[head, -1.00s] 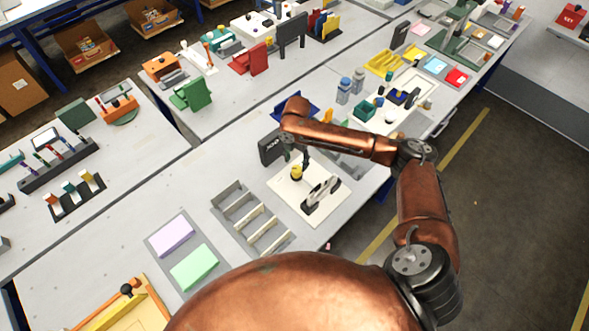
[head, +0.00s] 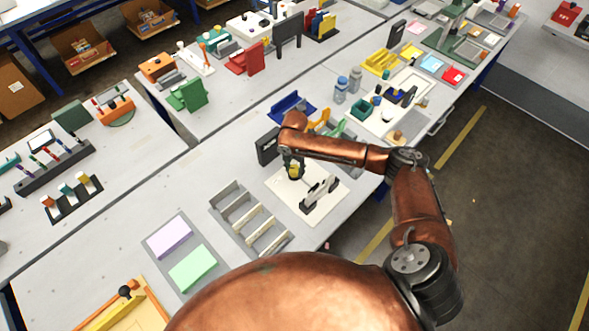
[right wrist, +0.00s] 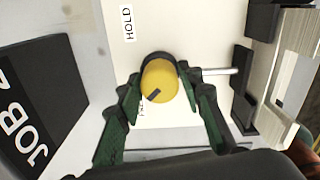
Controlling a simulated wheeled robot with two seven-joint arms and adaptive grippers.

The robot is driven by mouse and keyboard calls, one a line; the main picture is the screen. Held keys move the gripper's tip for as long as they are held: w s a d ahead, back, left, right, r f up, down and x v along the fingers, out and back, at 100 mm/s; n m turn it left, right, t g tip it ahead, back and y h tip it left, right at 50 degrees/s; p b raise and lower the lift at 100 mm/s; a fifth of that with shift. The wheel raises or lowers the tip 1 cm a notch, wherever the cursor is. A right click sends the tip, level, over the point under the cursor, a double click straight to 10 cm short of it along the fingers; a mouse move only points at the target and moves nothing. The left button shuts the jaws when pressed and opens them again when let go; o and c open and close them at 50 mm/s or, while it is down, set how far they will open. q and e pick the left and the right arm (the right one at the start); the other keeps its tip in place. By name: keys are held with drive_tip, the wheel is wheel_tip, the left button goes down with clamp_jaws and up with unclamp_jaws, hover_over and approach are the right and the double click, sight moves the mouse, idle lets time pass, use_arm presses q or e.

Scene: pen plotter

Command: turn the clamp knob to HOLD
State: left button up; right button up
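The yellow clamp knob (right wrist: 160,79) has a dark mark on its lower left edge and sits on a pale plate (right wrist: 178,20). The HOLD label (right wrist: 127,23) is above and left of the knob. Another label (right wrist: 141,109), mostly hidden, is just below it. My right gripper (right wrist: 159,76) has its green fingers on both sides of the knob, open around it; firm contact is not clear. My left gripper is not in view.
A black JOB sign (head: 268,146) stands left of the gripper. A black-and-white arm piece (head: 320,193) lies on the plate, close to the right. A grey slotted rack (head: 222,196), a purple pad (head: 168,238) and a green pad (head: 193,267) lie nearer.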

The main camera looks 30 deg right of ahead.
drive_tip(key=c, duration=0.7)
drive_tip(key=shift+r+m+p, duration=0.15)
drive_tip(key=shift+m+p, duration=0.15)
drive_tip(key=shift+p, duration=0.45)
drive_tip(key=m+p, duration=1)
drive_tip(key=p, duration=0.1)
drive_tip(key=shift+p, duration=0.35)
drive_tip(key=m+p, duration=0.2)
drive_tip(key=m, duration=0.1)
drive_tip(key=shift+a+m+p, duration=0.1)
drive_tip(key=shift+m+p, duration=0.25)
drive_tip(key=shift+m, duration=0.05)
drive_tip(key=shift+m+p, duration=1)
drive_tip(key=shift+m, duration=0.7)
